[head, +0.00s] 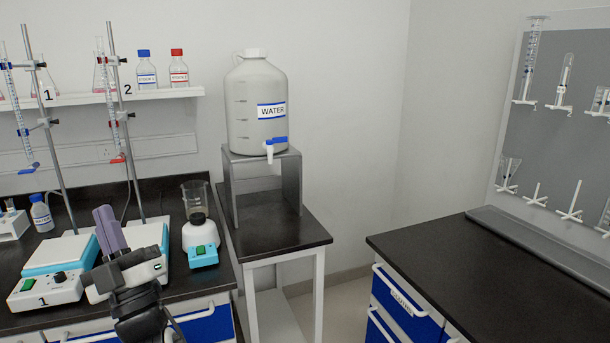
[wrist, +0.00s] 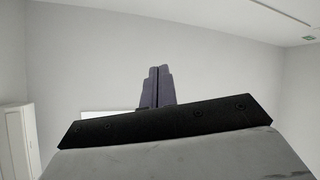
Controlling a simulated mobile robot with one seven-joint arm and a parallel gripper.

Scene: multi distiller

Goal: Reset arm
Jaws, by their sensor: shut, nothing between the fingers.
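My gripper (head: 109,229) is in the lower left of the head view, with its purple fingers pointing up. The fingers are together and empty. It stands in front of the two stirrer plates and hides part of them. In the wrist view my gripper (wrist: 158,88) shows its shut fingers against a plain pale wall, with nothing between them. My black wrist and arm come up from the bottom edge of the head view.
A water jug (head: 257,105) sits on a grey stand (head: 235,190). The right counter (head: 450,255) has a clear top.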

